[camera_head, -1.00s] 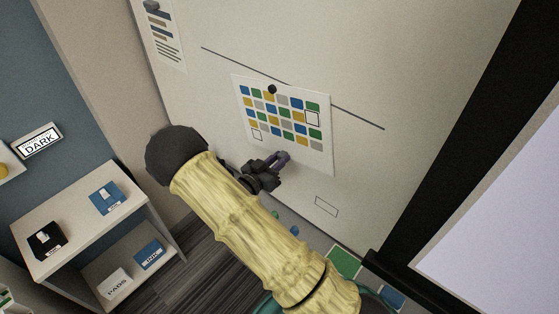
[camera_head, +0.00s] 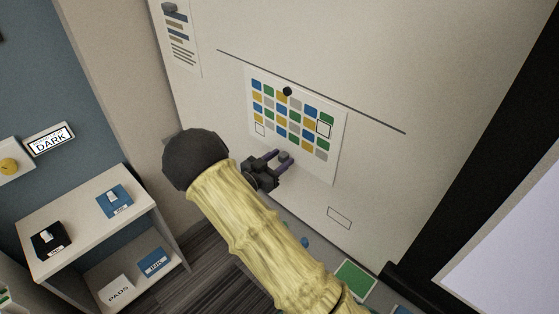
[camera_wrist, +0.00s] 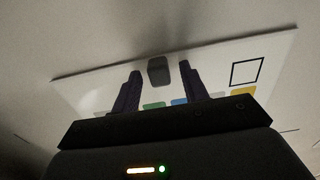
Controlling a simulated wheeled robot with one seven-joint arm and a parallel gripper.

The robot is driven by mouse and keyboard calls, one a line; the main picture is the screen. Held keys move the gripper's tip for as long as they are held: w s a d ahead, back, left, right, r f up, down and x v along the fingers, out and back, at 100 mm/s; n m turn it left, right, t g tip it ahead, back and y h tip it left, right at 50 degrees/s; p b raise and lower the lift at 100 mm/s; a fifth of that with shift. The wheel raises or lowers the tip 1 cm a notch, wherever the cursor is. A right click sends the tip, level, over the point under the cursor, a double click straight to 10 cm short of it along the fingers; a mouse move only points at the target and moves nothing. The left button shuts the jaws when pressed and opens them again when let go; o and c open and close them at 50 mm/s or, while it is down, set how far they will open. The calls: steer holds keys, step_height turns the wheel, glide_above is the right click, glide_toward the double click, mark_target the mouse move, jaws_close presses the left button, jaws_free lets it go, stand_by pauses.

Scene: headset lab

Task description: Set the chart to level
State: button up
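The chart (camera_head: 335,150) is a white sheet with a grid of coloured squares on the pale wall board, under a dark round pin (camera_head: 287,91). Its top edge runs about parallel to, and just under, the thin dark line (camera_head: 380,121). My gripper (camera_head: 279,157) is at the chart's lower left edge. In the wrist view its two purple fingers (camera_wrist: 157,83) are spread over the chart (camera_wrist: 280,52). A small dark grey block (camera_wrist: 159,70) shows between them, with gaps on both sides. Whether the fingers touch the sheet is unclear.
A paper notice (camera_head: 182,45) hangs at the upper left of the board. A small outlined rectangle (camera_head: 339,218) is below the chart. A white shelf (camera_head: 75,215) with boxes stands at the left. A dark frame and pale screen (camera_head: 515,220) are at the right.

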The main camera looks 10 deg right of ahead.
steer(key=shift+s+a+f+b, duration=0.1)
steer(key=shift+s+a+b, duration=0.2)
steer(key=shift+s+a, duration=0.1)
steer(key=b+v, duration=0.5)
steer(key=v, duration=1.1)
steer(key=shift+a+b, duration=0.2)
steer(key=shift+b, duration=0.1)
steer(key=w+d+n+t+y, duration=0.2)
steer(key=w+d+n+y, duration=0.25)
steer(key=w+y, duration=0.4)
steer(key=s+d+n+g+y, duration=0.3)
steer(key=s+d+g, duration=0.2)
steer(key=s, duration=0.6)
steer(key=s+d+f+n+g+y, duration=0.1)
steer(key=s+d+n+g+y, duration=0.2)
steer(key=s, duration=0.9)
steer(key=d+g, duration=0.2)
steer(key=d, duration=0.2)
steer(key=shift+d+f, duration=0.25)
steer(key=shift+d, duration=0.1)
